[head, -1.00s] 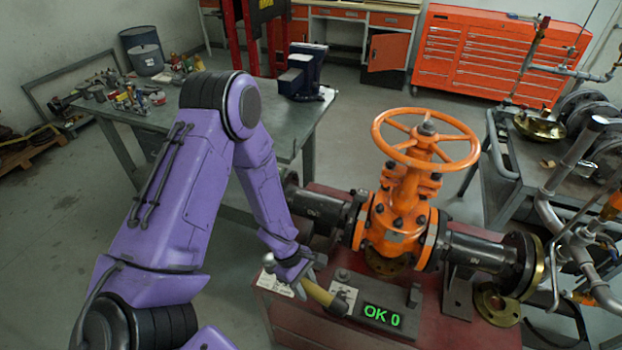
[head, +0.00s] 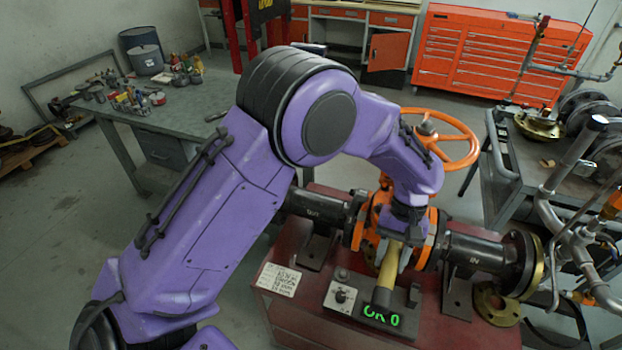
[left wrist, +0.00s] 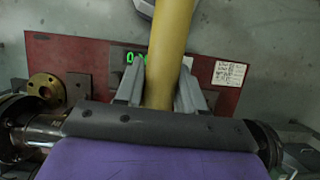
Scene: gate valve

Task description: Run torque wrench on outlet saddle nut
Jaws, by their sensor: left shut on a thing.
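My left gripper (head: 402,232) is in front of the orange gate valve (head: 372,215), over the red bench. It is shut on the yellow handle of the torque wrench (head: 388,268), whose dark end points down toward the display. In the left wrist view the fingers (left wrist: 160,92) lie on both sides of the yellow wrench handle (left wrist: 170,45). The wrench's far working end is hidden by my gripper. The outlet pipe (head: 318,203) is left of the valve, with its saddle (head: 317,246) below; I cannot make out the saddle nut. My right gripper is out of view.
The display unit (head: 363,308) shows green text, partly covered by the wrench. A knob box (head: 341,295) and label plate (head: 279,279) sit on the red bench. The inlet pipe (head: 478,250) and brass flange (head: 497,305) are at right. My arm hides part of the handwheel (head: 462,130).

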